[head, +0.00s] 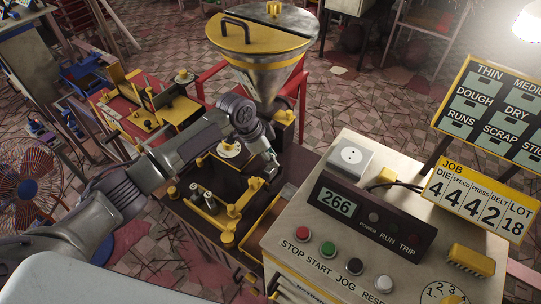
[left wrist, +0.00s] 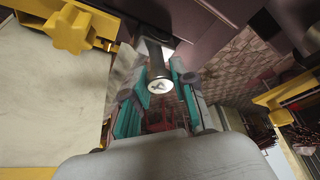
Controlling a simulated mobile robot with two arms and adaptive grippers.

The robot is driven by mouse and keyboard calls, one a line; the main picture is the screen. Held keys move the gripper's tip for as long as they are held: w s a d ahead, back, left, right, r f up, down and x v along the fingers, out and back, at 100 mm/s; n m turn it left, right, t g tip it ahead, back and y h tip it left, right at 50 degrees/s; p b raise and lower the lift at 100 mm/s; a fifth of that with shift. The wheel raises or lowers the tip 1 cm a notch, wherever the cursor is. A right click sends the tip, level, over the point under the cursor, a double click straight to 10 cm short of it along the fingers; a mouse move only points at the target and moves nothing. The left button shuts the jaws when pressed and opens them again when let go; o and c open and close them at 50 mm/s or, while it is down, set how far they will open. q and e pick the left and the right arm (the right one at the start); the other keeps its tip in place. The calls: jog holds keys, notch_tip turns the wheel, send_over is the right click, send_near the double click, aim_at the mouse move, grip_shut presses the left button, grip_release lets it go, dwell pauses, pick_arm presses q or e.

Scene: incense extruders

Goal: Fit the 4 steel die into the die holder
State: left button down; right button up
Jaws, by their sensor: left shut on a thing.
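My left gripper (head: 270,168) reaches in from the left, beside the extruder below the hopper. In the left wrist view its green-padded fingers (left wrist: 158,92) are shut on the steel die (left wrist: 160,86), a dark cylinder with a pale round end face. A dark mark shows on that face, too small to read surely. The die lies between the fingers, clear of the padded lower parts in the picture. I cannot make out the die holder for certain; my arm and gripper cover part of the extruder front. My right gripper is not in view.
The steel hopper (head: 262,62) with a yellow lid stands behind my gripper. A dark bench with yellow fittings (head: 212,203) lies below my arm. A control cabinet (head: 300,238) with buttons stands close on the right. The job board (head: 478,203) reads die 4.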

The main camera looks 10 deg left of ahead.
pick_arm(q)
jog(key=shift+f, duration=0.75)
dwell(0.3)
jog(key=c, duration=0.9)
grip_release()
jog(key=shift+o, duration=0.2)
jog(key=v, duration=1.2)
